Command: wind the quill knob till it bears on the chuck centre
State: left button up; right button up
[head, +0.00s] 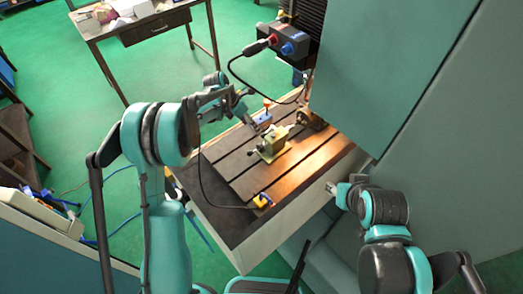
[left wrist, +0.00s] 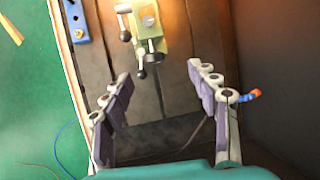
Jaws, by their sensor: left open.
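A pale green tailstock (head: 272,146) stands on the slotted machine table. It also shows at the top of the left wrist view (left wrist: 148,20), with a dark round knob (left wrist: 151,46) at its near end and black-tipped levers beside it. The chuck (head: 312,117) is beyond the tailstock in the head view, small and partly hidden by the machine. My left gripper (left wrist: 160,78) is open and empty, its fingers apart, short of the knob, which lies ahead between them. In the head view it (head: 240,104) is left of the tailstock. My right gripper (head: 335,188) is small at the table's right edge; its jaws are unclear.
A blue block (head: 262,119) with a red-topped lever is near the tailstock. A yellow-and-blue item (head: 262,200) lies near the table's front edge. A control box (head: 283,40) hangs above on the left of the large machine cabinet (head: 390,70). The front table (head: 225,205) is mostly clear.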

pick_arm(q)
jog(key=b, duration=0.9)
send_over(258, 146)
jog(key=s+a, duration=0.1)
jog(key=a, duration=0.2)
notch_tip(258, 146, down, 10)
jog(key=x, duration=0.8)
jog(key=shift+s+d+r, duration=0.1)
jog(key=shift+s+d, duration=0.05)
jog(key=shift+d, duration=0.1)
jog(key=c, duration=1.2)
